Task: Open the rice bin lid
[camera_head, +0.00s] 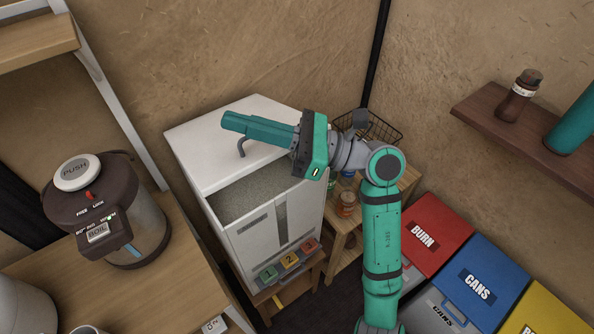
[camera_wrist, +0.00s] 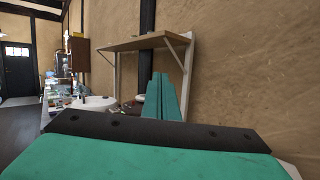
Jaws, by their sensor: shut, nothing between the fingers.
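The rice bin (camera_head: 252,245) is a tall white box in the middle of the head view, near the wall. White lid panel (camera_head: 196,160) covers the back part of its top. In front of the panel the top is open, and speckled grey-beige grain shows inside. A grey bent handle (camera_head: 242,147) stands up by the panel, just under my fingers. My gripper (camera_head: 226,121) is shut and empty above the panel, pointing left. In the wrist view its green fingers (camera_wrist: 161,98) are together, with nothing between them; the bin is not seen there.
A dispenser pot (camera_head: 95,205) stands on the wooden counter (camera_head: 180,290) at left. Coloured buttons (camera_head: 290,261) are at the bin's lower front. A small wooden shelf with jars (camera_head: 345,203) and a wire basket is at right. Waste bins (camera_head: 480,275) and a wall shelf (camera_head: 480,110) are farther right.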

